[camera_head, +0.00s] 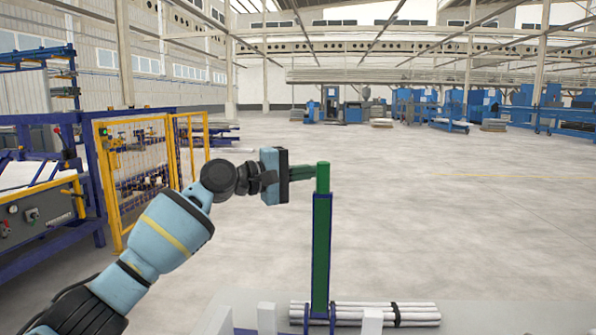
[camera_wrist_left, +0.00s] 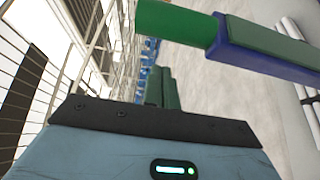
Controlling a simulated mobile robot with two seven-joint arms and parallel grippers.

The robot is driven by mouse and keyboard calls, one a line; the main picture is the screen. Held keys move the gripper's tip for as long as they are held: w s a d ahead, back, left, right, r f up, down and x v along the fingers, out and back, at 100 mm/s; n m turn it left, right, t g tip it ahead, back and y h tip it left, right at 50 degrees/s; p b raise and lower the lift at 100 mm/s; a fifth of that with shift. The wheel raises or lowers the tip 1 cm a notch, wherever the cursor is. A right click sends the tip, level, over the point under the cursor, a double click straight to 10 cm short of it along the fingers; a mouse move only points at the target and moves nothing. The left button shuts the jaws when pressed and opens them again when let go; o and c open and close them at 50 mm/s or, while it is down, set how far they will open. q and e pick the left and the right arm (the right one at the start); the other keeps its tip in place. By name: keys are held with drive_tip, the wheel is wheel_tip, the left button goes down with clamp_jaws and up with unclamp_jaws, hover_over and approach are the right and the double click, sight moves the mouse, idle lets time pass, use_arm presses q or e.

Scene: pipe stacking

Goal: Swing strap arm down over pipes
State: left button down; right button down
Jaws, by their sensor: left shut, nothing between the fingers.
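The strap arm (camera_head: 321,250) stands upright, green with blue edges and a plain green end at the top. It hinges near the pipes at its lower end. The bundle of pale pipes (camera_head: 362,313) lies level at the bottom, with a dark band around it. My left gripper (camera_head: 312,172) is shut and empty, its green fingers beside the strap arm's top end from the left. I cannot tell if they touch it. In the left wrist view the fingers (camera_wrist_left: 160,75) are together, and the strap arm (camera_wrist_left: 260,47) crosses the upper right. My right gripper is not in view.
White posts (camera_head: 267,318) stand around the pipes on a pale surface (camera_head: 510,315). A yellow-framed fence (camera_head: 150,170) and a blue machine (camera_head: 45,200) are at the left. The floor to the right of the strap arm is open.

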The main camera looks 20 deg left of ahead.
use_arm(q)
drive_tip(key=s, duration=0.1)
drive_tip(key=s+d+p, duration=0.1)
drive_tip(key=s, duration=0.1)
drive_tip(key=shift+d, duration=0.2)
idle(0.3)
drive_tip(key=shift+s, duration=0.15)
